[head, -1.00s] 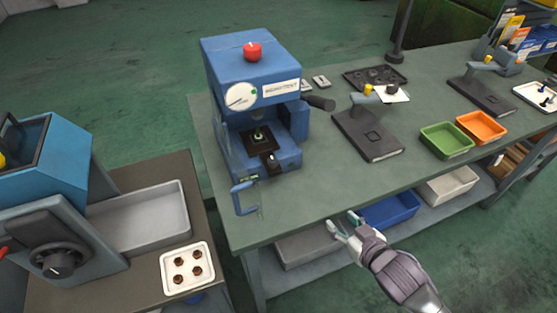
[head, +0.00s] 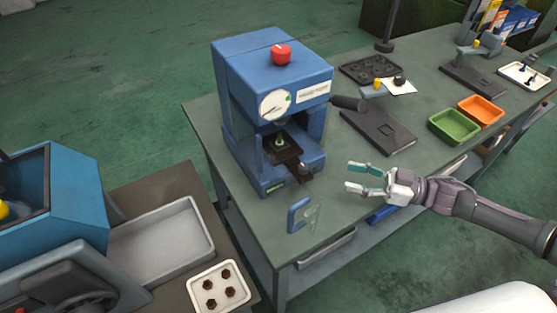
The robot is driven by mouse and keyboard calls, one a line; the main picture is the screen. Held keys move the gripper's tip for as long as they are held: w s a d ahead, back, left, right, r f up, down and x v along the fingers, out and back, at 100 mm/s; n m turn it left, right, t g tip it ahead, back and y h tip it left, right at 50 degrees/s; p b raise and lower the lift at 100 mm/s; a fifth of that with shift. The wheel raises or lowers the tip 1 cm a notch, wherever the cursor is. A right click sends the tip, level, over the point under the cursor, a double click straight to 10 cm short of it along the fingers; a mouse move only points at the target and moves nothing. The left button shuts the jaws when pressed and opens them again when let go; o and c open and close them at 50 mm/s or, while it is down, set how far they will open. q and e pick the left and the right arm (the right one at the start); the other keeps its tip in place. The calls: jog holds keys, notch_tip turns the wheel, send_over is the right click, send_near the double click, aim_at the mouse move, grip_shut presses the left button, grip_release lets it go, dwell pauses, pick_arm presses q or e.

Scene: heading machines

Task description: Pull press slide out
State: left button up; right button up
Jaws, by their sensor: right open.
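The blue press (head: 272,105) stands on the near left end of the green workbench, with a red knob on top and a round gauge on its front. Its dark slide (head: 286,153) sits low in the press opening, with a small green-topped part on it and a dark knob (head: 304,169) at its front end. My right gripper (head: 354,176) is open and empty, to the right of the slide's knob and apart from it, its fingers pointing left toward the press. My left gripper is not in view.
A blue clear-fronted guard (head: 301,216) stands at the bench's front edge. A dark press handle (head: 349,104) juts right. A dark plate fixture (head: 378,131), a green bin (head: 453,126) and an orange bin (head: 480,111) lie further right. A white tray (head: 219,288) sits lower left.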

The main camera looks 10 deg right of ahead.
aim_at(304, 166)
jog(key=shift+y, duration=0.3)
jog(key=p+x, duration=0.2)
jog(key=x, duration=0.3)
jog(key=p+x, duration=0.2)
jog(key=x, duration=0.4)
jog(key=shift+s+a+r, duration=0.1)
jog(key=shift+a+r, duration=0.1)
jog(key=shift+r, duration=0.05)
jog(key=shift+w+a+f, duration=0.15)
jog(key=shift+w+a, duration=0.1)
jog(key=shift+a, duration=0.3)
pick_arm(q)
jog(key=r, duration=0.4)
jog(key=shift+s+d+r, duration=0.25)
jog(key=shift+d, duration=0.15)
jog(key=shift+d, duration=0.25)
pick_arm(e)
grip_shut()
